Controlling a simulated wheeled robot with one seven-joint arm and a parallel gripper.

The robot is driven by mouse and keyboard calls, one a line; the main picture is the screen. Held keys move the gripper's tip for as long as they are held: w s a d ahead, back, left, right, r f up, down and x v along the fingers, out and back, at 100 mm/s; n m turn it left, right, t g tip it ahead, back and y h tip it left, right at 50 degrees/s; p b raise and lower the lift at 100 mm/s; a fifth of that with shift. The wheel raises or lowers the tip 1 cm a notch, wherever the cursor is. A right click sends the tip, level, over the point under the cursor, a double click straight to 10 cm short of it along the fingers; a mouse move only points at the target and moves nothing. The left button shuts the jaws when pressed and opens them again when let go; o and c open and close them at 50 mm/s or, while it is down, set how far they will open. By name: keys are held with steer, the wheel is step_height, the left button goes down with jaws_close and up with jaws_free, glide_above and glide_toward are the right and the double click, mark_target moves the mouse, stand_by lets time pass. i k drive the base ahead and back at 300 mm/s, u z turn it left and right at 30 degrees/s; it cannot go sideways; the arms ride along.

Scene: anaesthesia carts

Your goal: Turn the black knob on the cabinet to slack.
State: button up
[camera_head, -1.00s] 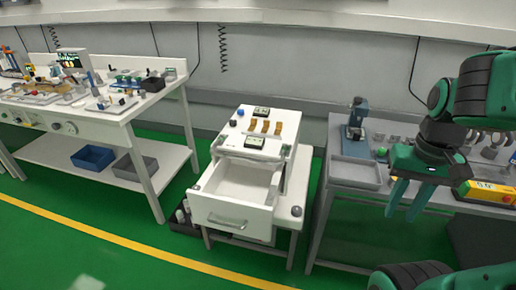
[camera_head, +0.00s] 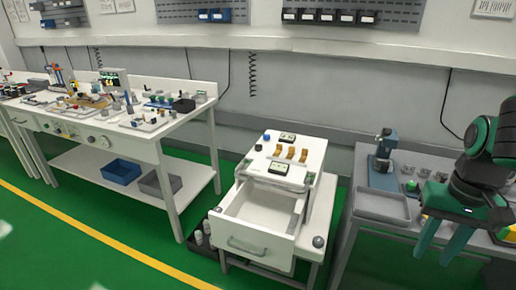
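The white cabinet (camera_head: 313,158) stands in the middle with its drawer (camera_head: 262,213) pulled open and empty. A small black knob (camera_head: 258,147) sits on the left of its sloped top panel, just below a blue knob (camera_head: 267,136). The black knob's setting is too small to read. A dark grey round knob (camera_head: 318,241) is at the front right corner, beside the drawer. My gripper (camera_head: 437,252) points down at the right, in front of the grey bench and well apart from the cabinet. Its two green fingers are spread and hold nothing.
Brass-coloured levers (camera_head: 290,152) and small displays (camera_head: 281,168) share the top panel. The grey bench (camera_head: 381,207) with a blue-grey device (camera_head: 384,158) stands right of the cabinet. A cluttered white workbench (camera_head: 140,132) is at the left.

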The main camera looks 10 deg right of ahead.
mark_target(258, 147)
steer(key=u, duration=0.5)
steer(key=k, duration=1.15)
steer(key=z, duration=0.35)
steer(key=i, duration=2.15)
steer(key=u, duration=0.6)
